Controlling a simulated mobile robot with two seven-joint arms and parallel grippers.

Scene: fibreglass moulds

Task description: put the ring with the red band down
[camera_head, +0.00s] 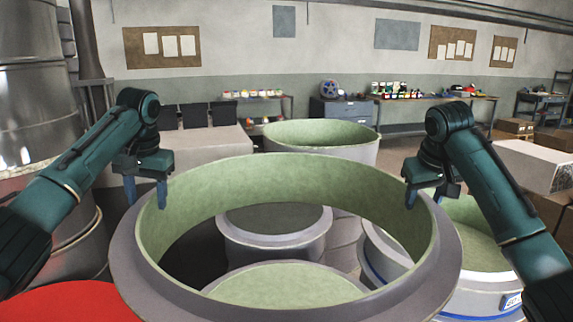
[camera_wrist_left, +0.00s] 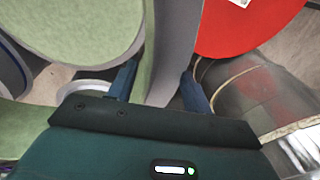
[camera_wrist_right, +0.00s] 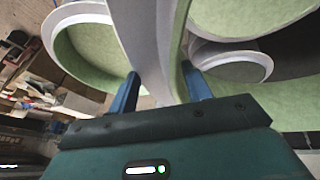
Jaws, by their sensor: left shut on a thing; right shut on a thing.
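A large ring (camera_head: 285,174), grey outside and pale green inside, is held up in front of me, open through the middle. Its rim looks roughly level. I see no red band on the parts that show; its near outer side is hidden. My left gripper (camera_head: 146,193) is shut on its left wall, which runs between the fingers in the left wrist view (camera_wrist_left: 158,88). My right gripper (camera_head: 425,193) is shut on its right wall, seen between the fingers in the right wrist view (camera_wrist_right: 160,85).
Below the ring are a round grey mould (camera_head: 272,241) and a green surface (camera_head: 285,284). A blue-banded mould (camera_head: 480,298) is at right, another mould (camera_head: 320,132) behind. A red round surface (camera_head: 65,303) is at lower left. Metal drums (camera_head: 30,95) stand at far left.

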